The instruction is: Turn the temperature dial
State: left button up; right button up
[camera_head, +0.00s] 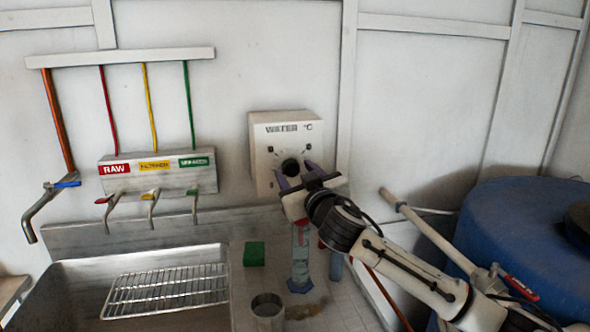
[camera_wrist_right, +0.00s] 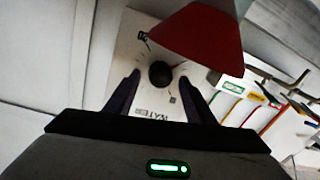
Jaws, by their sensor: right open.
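The temperature dial (camera_head: 291,166) is a round black knob on the front of a white wall box (camera_head: 262,130) labelled WATER °C. My right gripper (camera_head: 296,174) is at the box with its fingers open, one on each side of the dial as seen in the head view. In the right wrist view the dial (camera_wrist_right: 160,74) shows between and beyond the fingertips of my right gripper (camera_wrist_right: 163,82). I cannot tell whether the fingers touch it. A dark red shape (camera_wrist_right: 197,42) covers part of the box at the upper right there. My left gripper is not in view.
A sink (camera_head: 75,285) with a wire rack (camera_head: 165,290) is at the left, below several taps. A green block (camera_head: 254,254), a metal cup (camera_head: 268,308) and a clear cylinder (camera_head: 300,262) stand on the counter below the box. A blue barrel (camera_head: 520,225) is at the right.

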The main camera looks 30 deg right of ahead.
jog(key=shift+w, duration=0.35)
jog(key=shift+c, duration=0.5)
jog(key=c, duration=1)
jog(key=shift+o, duration=0.3)
